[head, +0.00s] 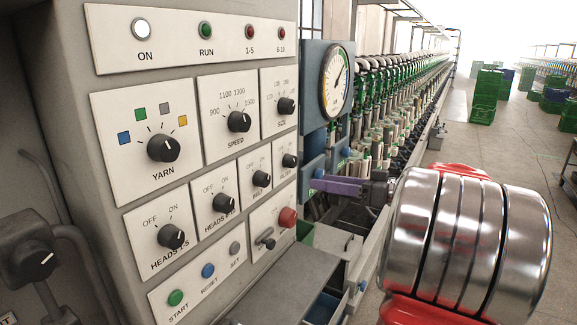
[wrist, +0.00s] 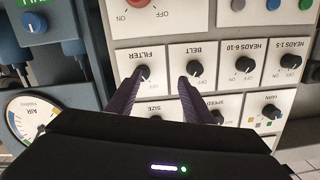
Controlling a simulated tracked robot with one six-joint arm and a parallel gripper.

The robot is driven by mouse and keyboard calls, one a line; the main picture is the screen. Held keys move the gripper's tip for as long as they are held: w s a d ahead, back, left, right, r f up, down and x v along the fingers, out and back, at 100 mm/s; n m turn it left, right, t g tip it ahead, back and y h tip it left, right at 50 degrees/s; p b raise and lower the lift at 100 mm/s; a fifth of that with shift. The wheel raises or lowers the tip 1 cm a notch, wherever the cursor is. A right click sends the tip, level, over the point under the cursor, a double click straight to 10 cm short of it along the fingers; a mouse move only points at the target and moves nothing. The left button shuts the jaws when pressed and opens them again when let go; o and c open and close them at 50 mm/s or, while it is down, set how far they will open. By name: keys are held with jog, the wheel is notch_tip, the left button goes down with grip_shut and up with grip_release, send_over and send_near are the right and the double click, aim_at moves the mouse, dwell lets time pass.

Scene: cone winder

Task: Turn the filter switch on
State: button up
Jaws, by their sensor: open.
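The filter switch is a round black knob (wrist: 142,72) on a white plate labelled FILTER, seen upside down in the wrist view. In the head view it is the small knob (head: 289,160) at the right end of its row. Its pointer seems to face the OFF side, but I cannot tell surely; the ON mark is hidden. My gripper (wrist: 160,80) is open, its purple fingers either side of the knob in the picture, the left one overlapping the knob's edge. The head view shows a purple finger (head: 338,186) right of the panel. Contact cannot be told.
The belt knob (wrist: 195,69) is close beside the right finger. A round gauge (head: 336,83) stands on a blue post right of the panel.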

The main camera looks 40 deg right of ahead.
aim_at(295, 163)
jog(key=shift+t+h, duration=0.4)
jog(key=shift+t, duration=0.3)
jog(key=d, duration=0.1)
jog(key=s+d, duration=0.1)
jog(key=d, duration=0.1)
jog(key=s+d+r, duration=0.1)
jog(key=shift+d, duration=0.2)
jog(key=shift+w, duration=0.1)
jog(key=x, duration=1.3)
jog(key=shift+w+a, duration=0.15)
jog(key=shift+w, duration=0.2)
jog(key=shift+c, duration=0.6)
